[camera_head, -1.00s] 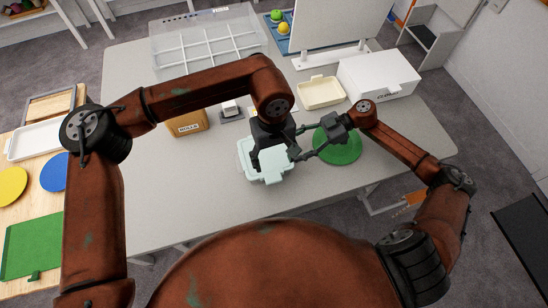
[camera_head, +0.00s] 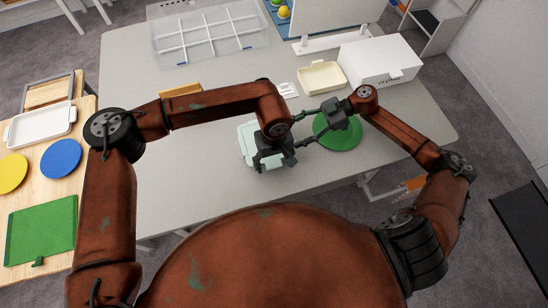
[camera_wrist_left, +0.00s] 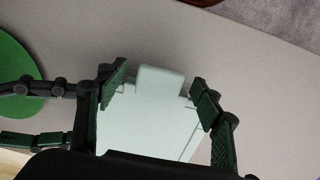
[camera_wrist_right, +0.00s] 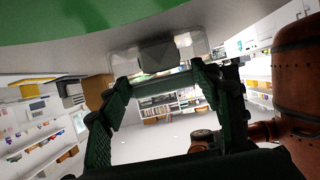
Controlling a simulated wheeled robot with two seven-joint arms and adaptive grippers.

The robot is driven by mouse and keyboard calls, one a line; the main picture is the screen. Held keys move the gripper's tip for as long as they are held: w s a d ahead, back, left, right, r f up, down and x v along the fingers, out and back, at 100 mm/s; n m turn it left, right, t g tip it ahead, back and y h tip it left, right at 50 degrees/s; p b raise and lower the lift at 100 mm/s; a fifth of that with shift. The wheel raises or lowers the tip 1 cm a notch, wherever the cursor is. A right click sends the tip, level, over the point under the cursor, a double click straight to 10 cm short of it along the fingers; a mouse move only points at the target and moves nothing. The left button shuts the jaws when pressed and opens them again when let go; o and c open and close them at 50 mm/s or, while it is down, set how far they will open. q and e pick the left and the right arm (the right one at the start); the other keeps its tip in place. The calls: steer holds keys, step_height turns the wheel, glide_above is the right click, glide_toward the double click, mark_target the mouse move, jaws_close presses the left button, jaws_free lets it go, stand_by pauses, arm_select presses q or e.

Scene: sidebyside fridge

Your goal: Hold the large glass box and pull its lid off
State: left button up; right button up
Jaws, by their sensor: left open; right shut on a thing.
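The large glass box is mostly hidden in the head view under its pale mint lid (camera_head: 246,146). In the left wrist view the lid (camera_wrist_left: 142,120) points its tab (camera_wrist_left: 160,80) between the fingers. My left gripper (camera_head: 272,164) is open over the lid's front edge; its fingers stand either side of the tab, and I cannot tell whether they touch it. My right gripper (camera_head: 296,147) reaches in from the right and is shut on the box's side. In the right wrist view the box's clear wall (camera_wrist_right: 191,44) shows at its fingertips.
A green disc (camera_head: 338,134) lies right of the box, under my right arm. A cream tray (camera_head: 321,77), a white box (camera_head: 380,62) and a clear divided organizer (camera_head: 208,38) stand farther back. The grey table (camera_head: 195,200) is bare left of the box.

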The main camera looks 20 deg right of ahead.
arm_select(q)
steer(key=shift+f, duration=0.1)
steer(key=c, duration=1.4)
